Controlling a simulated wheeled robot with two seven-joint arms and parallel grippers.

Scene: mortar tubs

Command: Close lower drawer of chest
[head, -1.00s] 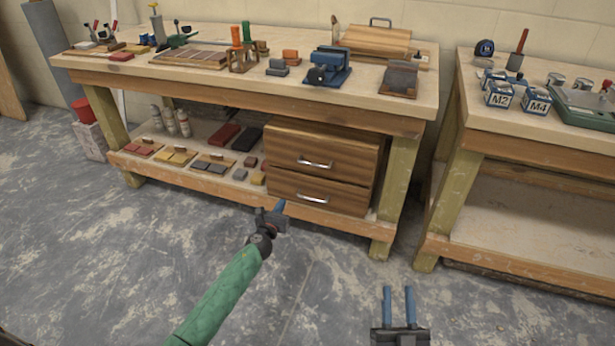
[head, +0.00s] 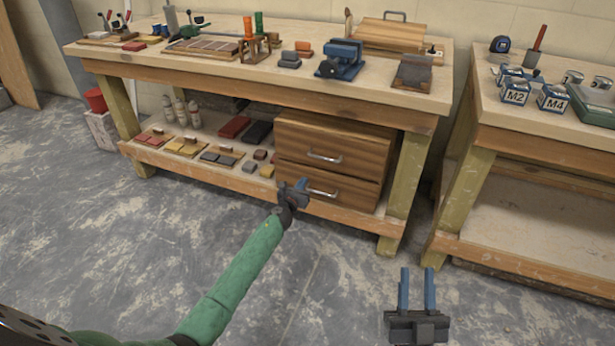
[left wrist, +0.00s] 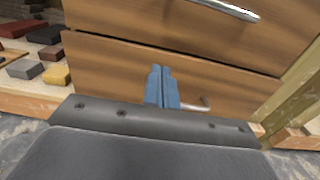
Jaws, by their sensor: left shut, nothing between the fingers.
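The wooden chest (head: 345,136) stands on the lower shelf of the workbench, with an upper drawer (head: 300,143) and a lower drawer (head: 352,200), each with a silver bar handle. The lower drawer's front also shows in the left wrist view (left wrist: 225,88); its handle (left wrist: 195,104) is partly hidden behind my fingers. The drawer fronts look close to level; I cannot tell if a small gap is left. My left gripper (head: 303,184) is shut and empty, its blue fingertips at the lower drawer's front, left of the handle. My right gripper (head: 416,285) is open and empty above the floor.
Several small blocks (head: 222,157) and bottles (head: 181,112) lie or stand on the shelf left of the chest. A bench leg (head: 405,185) rises right of the chest. A second bench (head: 535,150) stands at the right. The floor in front is clear.

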